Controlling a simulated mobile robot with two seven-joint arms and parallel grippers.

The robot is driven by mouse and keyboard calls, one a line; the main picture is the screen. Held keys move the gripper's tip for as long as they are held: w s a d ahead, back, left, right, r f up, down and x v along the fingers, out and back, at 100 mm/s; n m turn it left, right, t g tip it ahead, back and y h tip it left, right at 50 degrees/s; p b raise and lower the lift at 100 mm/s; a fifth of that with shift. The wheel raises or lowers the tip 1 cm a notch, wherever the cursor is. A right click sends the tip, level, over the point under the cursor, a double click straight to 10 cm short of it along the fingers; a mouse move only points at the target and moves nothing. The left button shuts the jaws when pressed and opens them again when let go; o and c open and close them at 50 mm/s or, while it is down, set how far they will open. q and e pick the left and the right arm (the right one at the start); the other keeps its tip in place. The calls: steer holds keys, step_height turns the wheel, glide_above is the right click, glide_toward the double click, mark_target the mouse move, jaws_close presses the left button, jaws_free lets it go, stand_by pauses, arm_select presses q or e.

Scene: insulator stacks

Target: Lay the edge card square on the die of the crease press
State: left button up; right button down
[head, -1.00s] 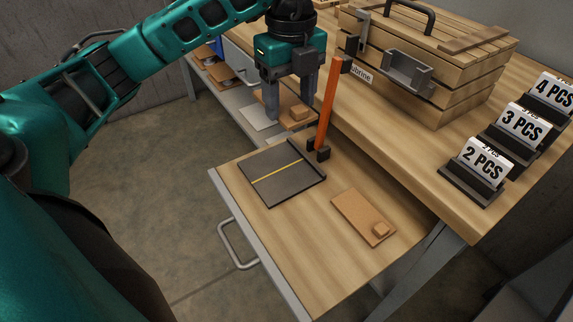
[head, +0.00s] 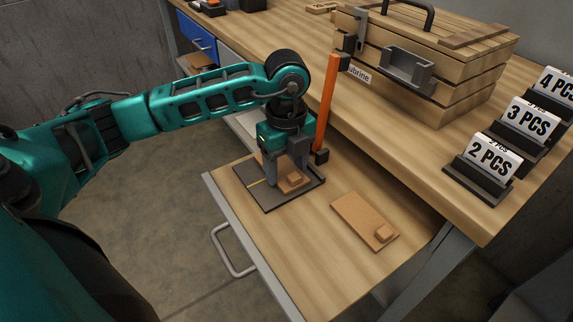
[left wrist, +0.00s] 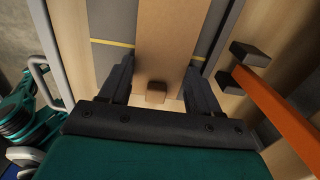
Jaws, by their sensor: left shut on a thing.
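The crease press has a flat dark die (head: 252,194) with a yellow line across it and an upright orange lever (head: 327,105) at its far right corner. My left gripper (head: 288,176) is shut on the block of a brown edge card (head: 265,166), over the right part of the die. In the left wrist view the card (left wrist: 178,35) runs away from the fingers across the yellow line (left wrist: 112,43), nearly in line with the die's sides. I cannot tell whether the card touches the die. The fingers hide part of it. My right gripper is not in view.
A second brown card with a block (head: 362,219) lies on the wooden pull-out board (head: 285,245), right of the press. A slatted wooden crate (head: 430,65) and several numbered signs (head: 490,160) stand on the bench. The orange lever rises close to my left gripper.

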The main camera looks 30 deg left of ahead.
mark_target(287, 173)
arm_select(q)
steer(key=shift+f, duration=0.1)
steer(key=o, duration=0.7)
steer(key=shift+o, duration=0.2)
steer(key=shift+r, duration=0.4)
step_height(287, 173, up, 12)
steer(key=p, duration=0.2)
steer(key=shift+f, duration=0.2)
